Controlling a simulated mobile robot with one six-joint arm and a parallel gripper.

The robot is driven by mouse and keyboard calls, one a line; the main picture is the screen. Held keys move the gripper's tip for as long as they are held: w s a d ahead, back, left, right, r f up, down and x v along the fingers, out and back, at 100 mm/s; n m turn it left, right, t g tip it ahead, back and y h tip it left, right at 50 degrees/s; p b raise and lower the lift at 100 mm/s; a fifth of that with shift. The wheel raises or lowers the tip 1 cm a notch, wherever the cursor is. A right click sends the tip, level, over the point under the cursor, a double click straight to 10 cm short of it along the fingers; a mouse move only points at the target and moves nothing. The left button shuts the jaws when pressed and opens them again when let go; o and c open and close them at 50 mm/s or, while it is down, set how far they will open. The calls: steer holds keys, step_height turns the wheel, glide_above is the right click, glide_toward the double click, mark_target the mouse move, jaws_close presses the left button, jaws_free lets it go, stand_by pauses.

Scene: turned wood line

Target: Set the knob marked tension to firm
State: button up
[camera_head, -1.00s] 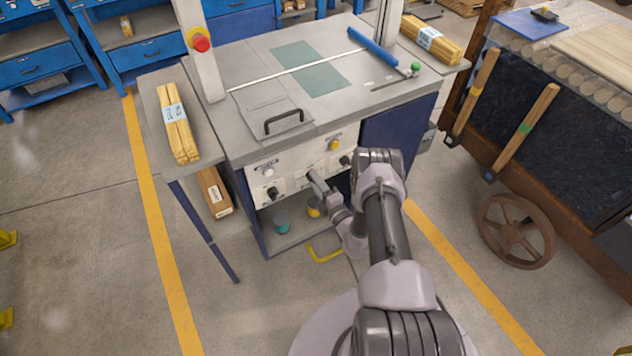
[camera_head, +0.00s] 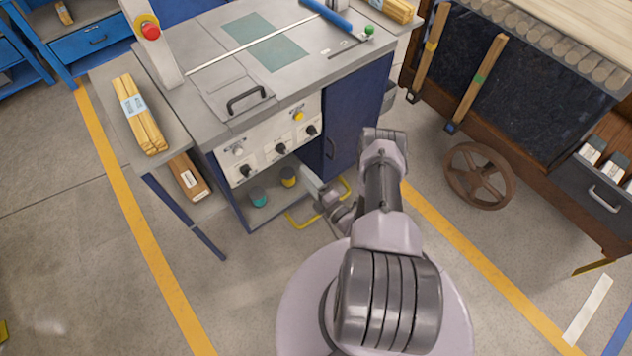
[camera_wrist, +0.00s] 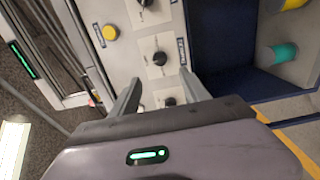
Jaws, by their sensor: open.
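The pale control panel (camera_head: 262,150) on the front of the grey machine carries three dark knobs in a row: left (camera_head: 246,171), middle (camera_head: 280,148) and right (camera_head: 311,130). Their labels are too small to read, so I cannot tell which is tension. My gripper (camera_head: 308,180) is in front of and below the panel in the head view. In the wrist view my gripper (camera_wrist: 160,88) is open and empty, its fingers spread toward the panel. The lowest knob (camera_wrist: 170,101) appears between the fingers there, apart from them. The middle knob (camera_wrist: 159,58) appears just beyond the fingertips.
A yellow button (camera_head: 298,116) and a white button (camera_head: 238,152) sit above the knobs. A teal cup (camera_head: 258,197) and a yellow cup (camera_head: 288,177) stand on the shelf below.

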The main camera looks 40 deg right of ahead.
steer(key=s+p, duration=0.1)
steer(key=s, duration=0.4)
steer(key=shift+s, duration=0.15)
steer(key=shift+d, duration=0.1)
steer(key=w+a+r+n+g+y, duration=0.2)
steer(key=w+a+r+n+y, duration=0.15)
steer(key=r+n, duration=0.35)
steer(key=w+a+r+n+g+y, duration=0.25)
steer(key=r+n+y, duration=0.25)
steer(key=r, duration=0.4)
steer(key=w+a+r+n+g+y, duration=0.2)
steer(key=w+a+r+n+y, duration=0.1)
steer(key=a+r+n+y, duration=0.25)
steer(key=s+a+r+n+g+h, duration=0.1)
steer(key=s+a+r+n+g, duration=0.25)
steer(key=r+n, duration=0.3)
steer(key=s+a+r+n+g, duration=0.2)
steer(key=a+r+n+g, duration=0.3)
steer(key=r+n, duration=0.15)
steer(key=s+r+n+t+h, duration=0.2)
steer(key=s+r+n+h, duration=0.9)
steer(key=s+n, duration=0.5)
step_height(320, 180, up, 3)
steer(key=n, duration=0.3)
steer(key=shift+s+a+f+t+h, duration=0.15)
steer(key=shift+s+a+t+h, duration=0.15)
steer(key=shift+s+a+t, duration=0.1)
